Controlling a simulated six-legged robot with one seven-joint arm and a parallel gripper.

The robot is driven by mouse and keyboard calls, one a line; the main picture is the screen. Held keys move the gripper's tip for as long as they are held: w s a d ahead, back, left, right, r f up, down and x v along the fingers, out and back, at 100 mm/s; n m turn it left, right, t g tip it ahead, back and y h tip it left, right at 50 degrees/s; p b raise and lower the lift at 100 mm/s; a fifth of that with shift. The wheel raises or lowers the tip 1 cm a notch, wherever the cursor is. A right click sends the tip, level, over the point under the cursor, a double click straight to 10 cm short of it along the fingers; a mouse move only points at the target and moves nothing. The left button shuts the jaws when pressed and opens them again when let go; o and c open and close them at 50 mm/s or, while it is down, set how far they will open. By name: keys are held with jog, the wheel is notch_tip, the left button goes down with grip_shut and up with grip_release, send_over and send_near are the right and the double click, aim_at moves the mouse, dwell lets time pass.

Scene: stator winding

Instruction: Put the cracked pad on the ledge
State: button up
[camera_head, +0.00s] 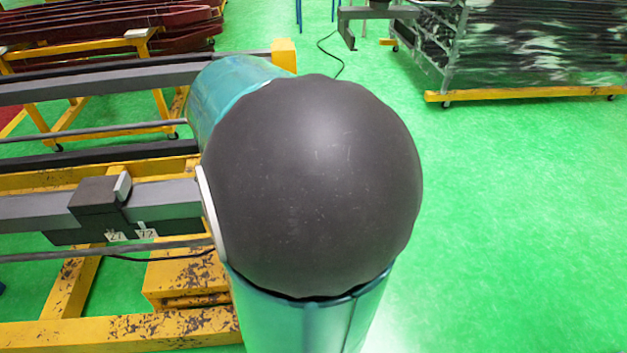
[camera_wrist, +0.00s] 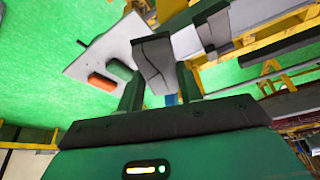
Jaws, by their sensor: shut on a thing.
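My gripper (camera_wrist: 160,84) shows in the wrist view, its two dark fingers shut on a grey pad. The pad (camera_wrist: 153,62) has a thin dark line across it, like a crack, and is held at the fingertips. Beside it to the left is a pale flat plate (camera_wrist: 82,66), which may be the ledge. An orange piece (camera_wrist: 101,83) and a dark green piece (camera_wrist: 120,69) are on that plate. I cannot tell whether the pad touches the plate. In the head view my arm's large dark joint blocks the middle, and my gripper and the pad do not show.
A grey bar (camera_head: 165,194) on a worn yellow frame (camera_head: 60,331) carries a dark block (camera_head: 97,196) at the left. Another dark grey block (camera_wrist: 214,31) is right of the pad in the wrist view. Green floor (camera_head: 520,200) is clear at the right. A wrapped rack (camera_head: 530,50) stands behind.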

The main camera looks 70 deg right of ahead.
jog(key=d+f, duration=0.3)
jog(key=d, duration=0.1)
jog(key=s+d+f, duration=0.1)
jog(key=d+f, duration=0.2)
jog(key=d, duration=0.2)
jog(key=s+d+f, duration=0.1)
jog(key=d+f, duration=0.2)
jog(key=d, duration=0.2)
jog(key=shift+s, duration=0.15)
jog(key=shift+d+f, duration=0.2)
jog(key=shift+f, duration=1.7)
jog(key=shift+f, duration=0.1)
jog(key=o, duration=1)
